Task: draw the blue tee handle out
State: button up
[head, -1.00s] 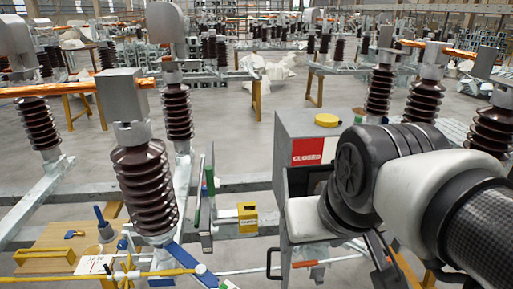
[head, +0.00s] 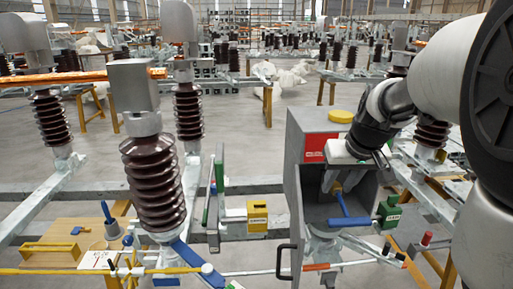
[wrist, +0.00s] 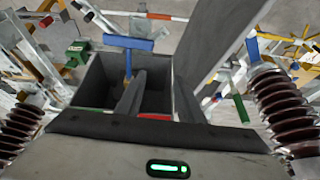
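The blue tee handle (head: 350,222) shows at the open front of a grey box (head: 308,121), with its crossbar lying across the opening. Its stem runs back to a brass-coloured fitting (head: 336,187) inside. In the wrist view the blue crossbar (wrist: 128,42) lies beyond the box cavity's far edge. My gripper (head: 372,158) is above the box opening, apart from the handle. The wrist view shows its pale body with a green light at the bottom and a dark bar above the cavity.
A red sign (head: 314,149) is on the box and a yellow cap (head: 341,116) on its top. A green block (head: 389,213) stands right of the opening. Brown ribbed insulators (head: 154,185) stand left. A yellow padlock-like block (head: 257,216) hangs left of the box.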

jog(key=b, duration=0.1)
send_near(345, 207)
jog(key=shift+w+a+f, duration=0.25)
jog(key=shift+f, duration=0.1)
jog(key=b+x, duration=0.4)
jog(key=x, duration=0.4)
jog(key=shift+d+f, duration=0.1)
jog(key=shift+d, duration=0.1)
jog(key=shift+c, duration=0.4)
grip_shut()
dwell(0.4)
jog(key=shift+s, duration=0.15)
